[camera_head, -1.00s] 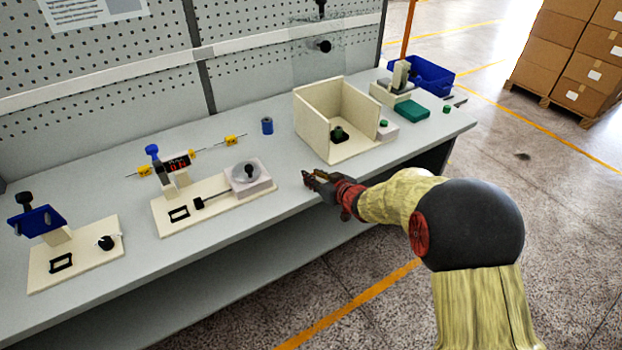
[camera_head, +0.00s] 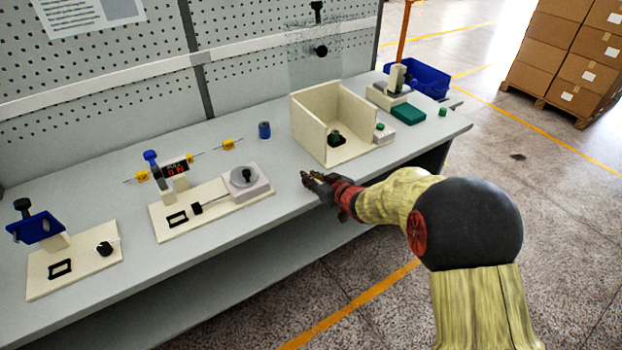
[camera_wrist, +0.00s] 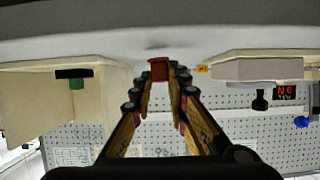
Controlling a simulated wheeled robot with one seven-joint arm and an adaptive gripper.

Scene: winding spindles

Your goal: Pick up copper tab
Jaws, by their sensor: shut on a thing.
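The copper tab (camera_wrist: 158,69) is a small reddish-brown piece at the tips of my gripper in the wrist view. My gripper (camera_wrist: 159,84) is shut on it, with one finger on each side. In the head view my gripper (camera_head: 306,179) is at the bench's front edge, between the dial fixture and the open box. The tab is too small to make out there.
A cream open box (camera_head: 322,150) stands right of my gripper. A cream fixture with a round dial (camera_head: 244,176) is to the left. A blue cylinder (camera_head: 264,130) stands behind. A blue bin (camera_head: 428,80) is at the far right. Bare bench top (camera_head: 285,165) lies between them.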

